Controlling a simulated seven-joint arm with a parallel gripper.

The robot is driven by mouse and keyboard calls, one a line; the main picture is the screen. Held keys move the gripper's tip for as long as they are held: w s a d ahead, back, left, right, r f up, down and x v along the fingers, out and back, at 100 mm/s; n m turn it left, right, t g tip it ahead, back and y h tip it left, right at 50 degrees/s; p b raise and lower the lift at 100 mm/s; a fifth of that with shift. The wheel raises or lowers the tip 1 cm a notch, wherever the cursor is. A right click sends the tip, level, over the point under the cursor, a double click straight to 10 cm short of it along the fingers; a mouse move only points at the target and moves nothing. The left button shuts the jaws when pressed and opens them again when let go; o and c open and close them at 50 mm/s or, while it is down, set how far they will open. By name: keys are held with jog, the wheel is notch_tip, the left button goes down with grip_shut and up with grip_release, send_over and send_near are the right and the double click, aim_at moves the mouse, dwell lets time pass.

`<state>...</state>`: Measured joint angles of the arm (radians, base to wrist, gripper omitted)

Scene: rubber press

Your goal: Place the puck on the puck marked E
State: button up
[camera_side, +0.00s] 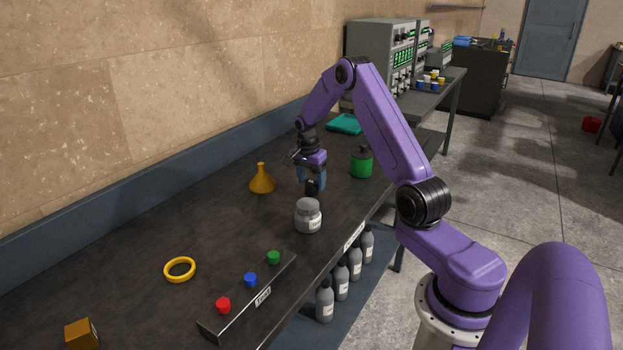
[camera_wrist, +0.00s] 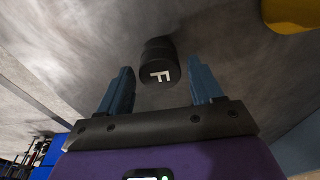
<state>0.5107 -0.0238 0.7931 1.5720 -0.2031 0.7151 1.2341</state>
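A black cylindrical puck (camera_wrist: 160,50) stands beyond my fingertips in the wrist view, with a white letter that looks like an F on its face. Whether it is one puck or several stacked, I cannot tell. In the side view a small black piece (camera_side: 312,187) shows at the lower end of my blue fingers. My gripper (camera_side: 311,178) points down over the bench behind the grey jar. In the wrist view my gripper (camera_wrist: 160,68) is open, with a gap between each finger and the puck. I see no puck clearly marked E.
A grey labelled jar (camera_side: 307,217) stands just in front of my gripper. A yellow funnel (camera_side: 262,180) is to the left, a green bottle (camera_side: 361,163) to the right. A button box (camera_side: 248,298) and yellow ring (camera_side: 180,270) lie nearer. The bench (camera_side: 130,240) is clear at left.

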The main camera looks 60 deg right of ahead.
aim_at(308, 184)
jog(key=shift+r, duration=0.1)
notch_tip(308, 184, up, 12)
jog(key=a, duration=0.2)
jog(key=s+a+r+n+y, duration=0.15)
jog(key=s+a+n, duration=0.4)
jog(key=a, duration=0.75)
jog(key=s+a+r+n, duration=0.2)
jog(key=a+n, duration=0.6)
jog(key=a, duration=0.5)
jog(key=s+a+f+n, duration=0.1)
jog(key=s+a+n, duration=0.2)
jog(key=s+n, duration=0.5)
jog(key=s+a+f+n, duration=0.1)
jog(key=s+a+n, duration=0.3)
jog(key=s+n, duration=0.5)
jog(key=s, duration=0.9)
jog(key=shift+y, duration=0.35)
